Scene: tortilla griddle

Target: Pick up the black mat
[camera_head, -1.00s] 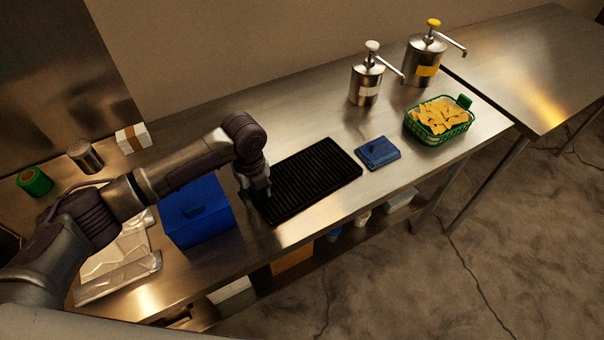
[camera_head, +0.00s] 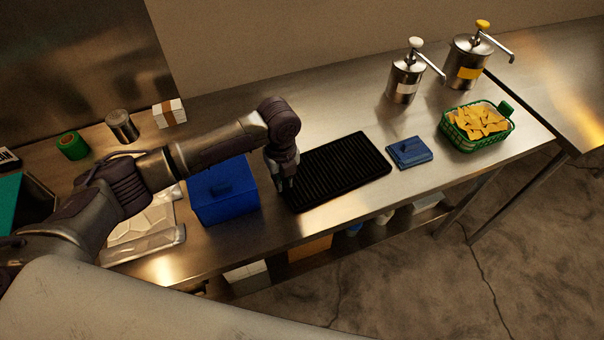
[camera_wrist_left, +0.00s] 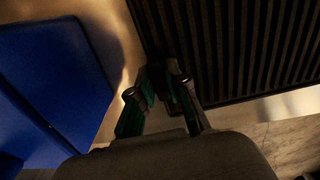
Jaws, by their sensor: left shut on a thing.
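The black mat (camera_head: 341,171), a dark ribbed rectangle, lies flat on the steel counter (camera_head: 262,232). It also shows at the upper right of the left wrist view (camera_wrist_left: 250,45). My left gripper (camera_head: 286,185) points down at the mat's left edge. In the left wrist view its fingertips (camera_wrist_left: 160,82) are close together at the mat's near left corner, shut on that edge. The exact contact is dark and partly hidden by the fingers. My right gripper is not in view.
A blue box (camera_head: 225,203) stands just left of the mat, close to my left gripper. A small blue item (camera_head: 409,153) and a green basket of chips (camera_head: 477,128) are to the right. Two pump dispensers (camera_head: 405,78) stand behind. Foil-like packets (camera_head: 145,235) lie at left.

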